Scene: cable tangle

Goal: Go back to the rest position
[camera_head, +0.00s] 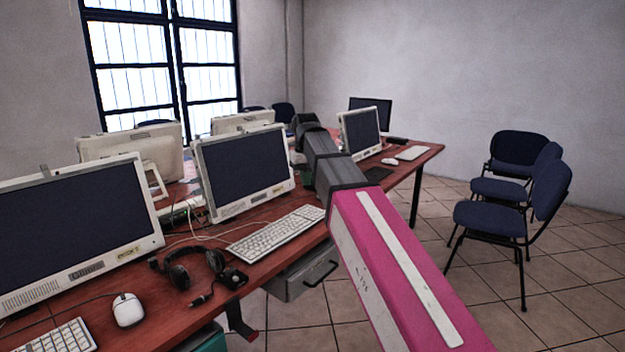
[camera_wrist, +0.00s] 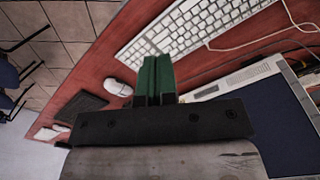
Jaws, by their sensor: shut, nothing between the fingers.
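My arm (camera_head: 385,250), pink and white with dark grey links, reaches from the lower right of the head view out over the red-brown desk (camera_head: 275,238). Its far end is between two monitors, and the fingertips cannot be made out there. In the wrist view my gripper (camera_wrist: 155,62) shows two green fingers pressed together with nothing between them. It is over the desk, beside a white keyboard (camera_wrist: 190,30) and a monitor (camera_wrist: 265,115). No contact with either can be made out.
A headset (camera_head: 190,268), a white mouse (camera_head: 128,310), a keyboard (camera_head: 275,233) and loose cables lie on the desk. Several monitors stand along it, close to my arm. Blue chairs (camera_head: 497,218) stand at the right. The tiled floor between desk and chairs is clear.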

